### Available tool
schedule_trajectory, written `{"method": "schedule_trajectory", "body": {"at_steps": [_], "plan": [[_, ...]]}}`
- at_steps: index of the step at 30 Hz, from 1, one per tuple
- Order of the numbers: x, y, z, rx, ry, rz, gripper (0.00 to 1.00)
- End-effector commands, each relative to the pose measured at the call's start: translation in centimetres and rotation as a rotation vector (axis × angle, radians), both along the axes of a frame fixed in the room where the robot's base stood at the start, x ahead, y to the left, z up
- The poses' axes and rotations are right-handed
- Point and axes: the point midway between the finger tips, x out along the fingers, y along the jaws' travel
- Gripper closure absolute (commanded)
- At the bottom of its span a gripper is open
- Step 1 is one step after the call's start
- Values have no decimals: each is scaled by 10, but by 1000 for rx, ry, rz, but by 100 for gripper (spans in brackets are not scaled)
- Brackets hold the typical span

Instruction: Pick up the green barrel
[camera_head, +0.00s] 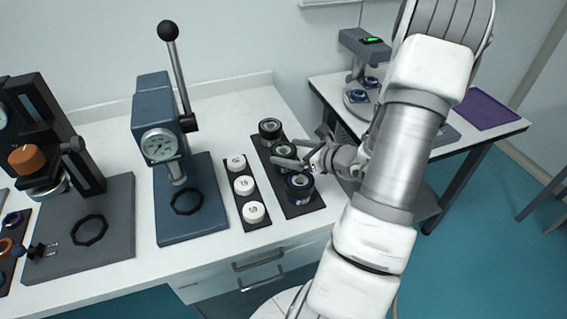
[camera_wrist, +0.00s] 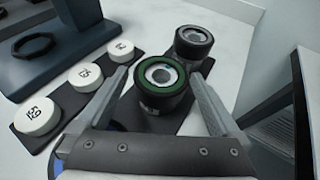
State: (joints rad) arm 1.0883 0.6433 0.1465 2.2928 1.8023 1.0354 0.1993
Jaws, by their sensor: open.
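The green barrel (camera_wrist: 163,81) is a black cylinder with a green ring around its lens-like top. In the wrist view it stands upright on a dark strip, between the two fingers of my gripper (camera_wrist: 160,92). In the head view the green barrel (camera_head: 284,150) is the middle one of three barrels, partly covered by my gripper (camera_head: 300,152).
A black-ringed barrel (camera_head: 269,129) stands behind and a blue-ringed barrel (camera_head: 299,186) in front on the same strip (camera_head: 303,209). White numbered discs (camera_head: 243,186) lie on a strip to the left. A blue lever press (camera_head: 160,145) stands further left. A second table (camera_head: 505,125) is at right.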

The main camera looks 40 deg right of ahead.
Motion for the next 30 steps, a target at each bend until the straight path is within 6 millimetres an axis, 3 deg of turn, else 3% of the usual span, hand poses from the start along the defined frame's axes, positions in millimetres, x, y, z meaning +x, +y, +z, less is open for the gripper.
{"method": "schedule_trajectory", "body": {"at_steps": [5,13,22,30], "plan": [[11,3,-6,2,0,1,0],[45,11,-21,2,0,1,0],[50,12,-22,-1,0,0,0],[49,11,-22,0,0,0,49]]}}
